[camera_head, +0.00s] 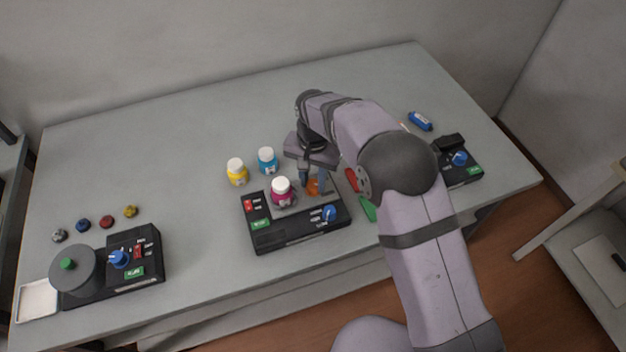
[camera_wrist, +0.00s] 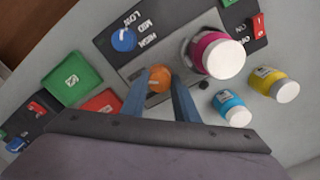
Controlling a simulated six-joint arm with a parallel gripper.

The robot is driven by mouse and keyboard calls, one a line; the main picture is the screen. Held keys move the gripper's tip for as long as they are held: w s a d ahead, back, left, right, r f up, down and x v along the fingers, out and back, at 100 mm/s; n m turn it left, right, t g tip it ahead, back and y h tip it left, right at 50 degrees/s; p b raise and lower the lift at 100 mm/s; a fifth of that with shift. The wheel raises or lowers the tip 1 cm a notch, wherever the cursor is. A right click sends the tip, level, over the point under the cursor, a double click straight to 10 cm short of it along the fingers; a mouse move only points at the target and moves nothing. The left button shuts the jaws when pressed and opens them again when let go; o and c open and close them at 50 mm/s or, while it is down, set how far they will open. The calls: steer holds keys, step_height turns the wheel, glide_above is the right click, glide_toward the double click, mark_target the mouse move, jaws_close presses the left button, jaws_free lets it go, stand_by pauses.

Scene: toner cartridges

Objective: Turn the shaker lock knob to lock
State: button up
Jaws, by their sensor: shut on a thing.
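The shaker (camera_head: 290,236) is a black unit at the middle of the table. A bottle with a magenta body and white cap (camera_head: 281,192) stands on it; it also shows in the wrist view (camera_wrist: 217,54). The orange lock knob (camera_head: 313,187) is beside the bottle; in the wrist view the knob (camera_wrist: 159,76) lies between my fingertips. My gripper (camera_head: 314,180) reaches down and is shut on the orange knob. Its fingers show on both sides of the knob in the wrist view (camera_wrist: 160,92). The knob's underside is hidden.
The shaker's blue speed knob (camera_head: 329,212) is close to my fingers. Yellow (camera_head: 237,172) and cyan (camera_head: 267,160) bottles stand behind. Red (camera_head: 352,180) and green (camera_head: 368,208) pads lie to the right. Other black units stand left (camera_head: 147,252) and right (camera_head: 462,176).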

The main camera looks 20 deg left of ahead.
mark_target(313, 184)
steer(key=shift+m, duration=1)
steer(key=o, duration=1.1)
steer(key=shift+c, duration=0.2)
steer(key=shift+r+b, duration=1.2)
steer(key=shift+r, duration=2.5)
